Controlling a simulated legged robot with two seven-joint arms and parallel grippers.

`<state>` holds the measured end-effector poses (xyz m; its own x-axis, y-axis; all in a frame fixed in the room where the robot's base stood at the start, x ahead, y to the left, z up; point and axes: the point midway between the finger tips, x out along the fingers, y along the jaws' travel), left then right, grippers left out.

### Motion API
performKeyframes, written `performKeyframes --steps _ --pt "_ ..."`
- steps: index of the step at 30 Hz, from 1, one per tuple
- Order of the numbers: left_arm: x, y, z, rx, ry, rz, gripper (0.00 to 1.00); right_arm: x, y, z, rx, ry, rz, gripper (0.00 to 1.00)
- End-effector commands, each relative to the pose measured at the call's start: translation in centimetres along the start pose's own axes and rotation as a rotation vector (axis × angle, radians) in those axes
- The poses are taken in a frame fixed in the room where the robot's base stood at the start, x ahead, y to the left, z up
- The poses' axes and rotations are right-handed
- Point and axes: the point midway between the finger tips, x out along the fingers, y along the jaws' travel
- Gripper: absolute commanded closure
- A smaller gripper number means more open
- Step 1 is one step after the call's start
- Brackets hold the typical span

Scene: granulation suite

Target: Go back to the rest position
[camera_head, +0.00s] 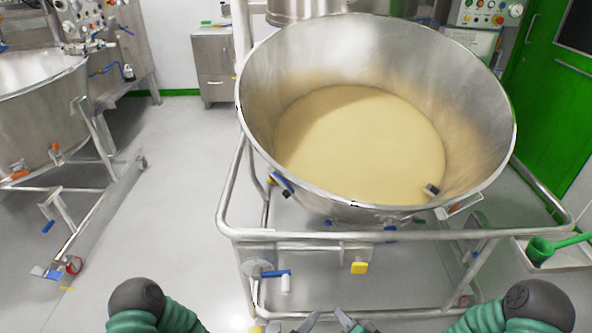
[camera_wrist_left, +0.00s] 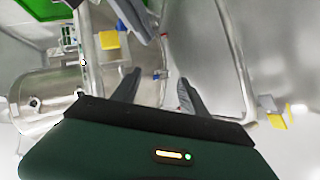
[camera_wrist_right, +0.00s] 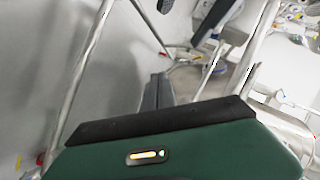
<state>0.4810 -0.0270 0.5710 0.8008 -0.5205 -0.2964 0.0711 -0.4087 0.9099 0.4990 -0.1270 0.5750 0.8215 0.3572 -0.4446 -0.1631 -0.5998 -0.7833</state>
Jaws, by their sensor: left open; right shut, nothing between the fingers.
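My left gripper (camera_wrist_left: 158,85) is open in the left wrist view, its two grey fingers apart with nothing between them. My right gripper (camera_wrist_right: 160,78) is shut in the right wrist view, its fingers together and empty. In the head view only grey fingertips show at the bottom centre, in front of the steel cart frame. Both green-sleeved arms are bent low at the bottom left and right edges. I cannot tell whether the fingertips touch the frame.
A large steel bowl (camera_head: 262,80) of beige powder (camera_head: 350,140) stands ahead in a tubular frame (camera_head: 330,236). A small dark-and-silver object (camera_head: 431,190) lies in it. A green scoop (camera_head: 540,250) rests on a tray (camera_head: 556,262) at right. Another vessel (camera_head: 40,115) stands left; floor between is clear.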

Motion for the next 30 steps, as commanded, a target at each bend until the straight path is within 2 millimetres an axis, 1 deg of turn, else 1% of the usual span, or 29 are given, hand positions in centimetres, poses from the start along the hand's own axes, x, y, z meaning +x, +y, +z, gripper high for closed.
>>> performKeyframes --steps 1,2,3,5,6,8,9,11,12,14,15,18,22,23,24,29,30 --pt "-0.4 -0.6 -0.5 0.153 -0.084 -0.072 0.49 -0.5 0.5 0.2 -0.13 -0.077 0.071 1.0" --pt "-0.9 -1.3 -0.8 0.236 -0.134 -0.127 0.49 -1.0 1.1 0.4 -0.198 -0.125 0.122 1.0" --pt "-1.8 -2.3 -1.6 0.34 -0.194 -0.204 0.49 -1.9 1.8 0.3 -0.283 -0.182 0.188 1.0" --pt "-3.6 -3.5 -3.4 0.479 -0.269 -0.323 0.49 -3.5 2.5 -0.2 -0.396 -0.257 0.286 1.0" --pt "-5.2 -4.0 -4.9 0.557 -0.311 -0.404 0.49 -4.7 2.8 -0.7 -0.46 -0.299 0.348 1.0" --pt "-7.7 -4.3 -7.2 0.648 -0.362 -0.521 0.49 -6.7 2.8 -1.6 -0.538 -0.356 0.433 1.0" --pt "-9.5 -4.2 -8.6 0.691 -0.389 -0.591 0.49 -8.1 2.7 -2.1 -0.576 -0.387 0.482 1.0" --pt "-12.2 -3.9 -10.4 0.73 -0.423 -0.682 0.49 -10.0 2.2 -2.8 -0.617 -0.428 0.542 1.0" --pt "-13.8 -3.4 -11.3 0.746 -0.442 -0.732 0.49 -11.2 1.8 -3.0 -0.634 -0.452 0.574 1.0" --pt "-16.2 -2.7 -12.3 0.756 -0.467 -0.794 0.49 -12.9 1.1 -3.3 -0.652 -0.484 0.61 1.0" --pt "-17.7 -2.2 -12.8 0.756 -0.483 -0.829 0.49 -13.9 0.5 -3.4 -0.659 -0.503 0.629 1.0" --pt "-21.1 -0.8 -13.3 0.741 -0.52 -0.893 0.49 -16.4 -0.8 -3.2 -0.668 -0.552 0.66 1.0" --pt "-25.2 1.2 -12.9 0.7 -0.569 -0.936 0.49 -19.5 -2.7 -2.4 -0.662 -0.614 0.671 1.0" --pt "-26.0 2.3 -13.0 0.694 -0.581 -0.94 0.49 -20.4 -3.7 -2.6 -0.661 -0.626 0.672 1.0" --pt "-26.5 4.2 -13.7 0.694 -0.585 -0.942 0.49 -21.2 -5.3 -3.7 -0.658 -0.627 0.675 1.0" --pt "-27.9 8.6 -15.2 0.693 -0.585 -0.943 0.49 -23.4 -9.1 -5.9 -0.657 -0.627 0.677 1.0" --pt "-28.3 9.9 -15.6 0.693 -0.585 -0.942 0.49 -24.0 -10.2 -6.5 -0.657 -0.627 0.677 1.0"
